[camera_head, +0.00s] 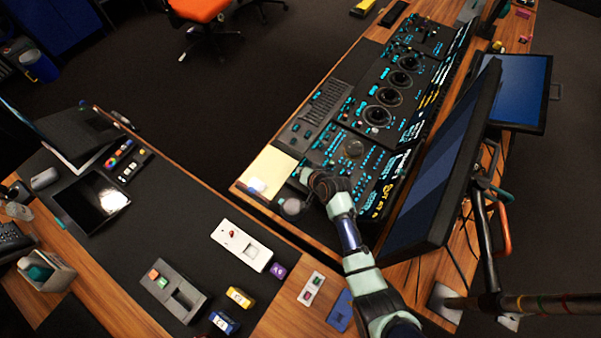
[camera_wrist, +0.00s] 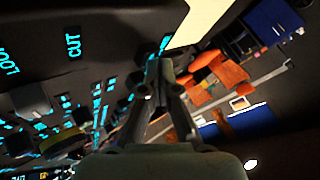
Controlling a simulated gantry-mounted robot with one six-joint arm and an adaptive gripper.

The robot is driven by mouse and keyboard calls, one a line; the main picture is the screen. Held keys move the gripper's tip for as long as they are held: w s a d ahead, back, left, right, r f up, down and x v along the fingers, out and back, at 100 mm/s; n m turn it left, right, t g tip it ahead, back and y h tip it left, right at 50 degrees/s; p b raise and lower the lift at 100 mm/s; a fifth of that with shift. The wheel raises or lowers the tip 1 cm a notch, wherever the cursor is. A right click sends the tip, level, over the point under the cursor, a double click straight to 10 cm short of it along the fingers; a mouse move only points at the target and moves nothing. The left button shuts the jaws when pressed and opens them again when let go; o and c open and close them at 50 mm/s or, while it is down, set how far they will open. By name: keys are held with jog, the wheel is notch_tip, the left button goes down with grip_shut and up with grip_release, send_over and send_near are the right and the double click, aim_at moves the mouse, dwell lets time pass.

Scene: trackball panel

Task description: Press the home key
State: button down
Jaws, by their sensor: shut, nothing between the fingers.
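I cannot tell whether the tips touch. In the head view my wrist covers the panel's near left corner and the fingertips are hard to make out. The label CUT (camera_wrist: 74,43) is readable in the wrist view. No label reading home can be made out.
A cream pad (camera_head: 267,172) lies beside the panel. A big monitor (camera_head: 440,165) stands close to the right of my arm. A second desk at left holds a white switch box (camera_head: 241,246).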

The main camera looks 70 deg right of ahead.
jog(key=shift+r+p, duration=0.9)
jog(key=shift+p, duration=0.05)
jog(key=shift+r, duration=0.1)
notch_tip(320, 180, up, 5)
jog(key=p, duration=0.5)
dwell(0.4)
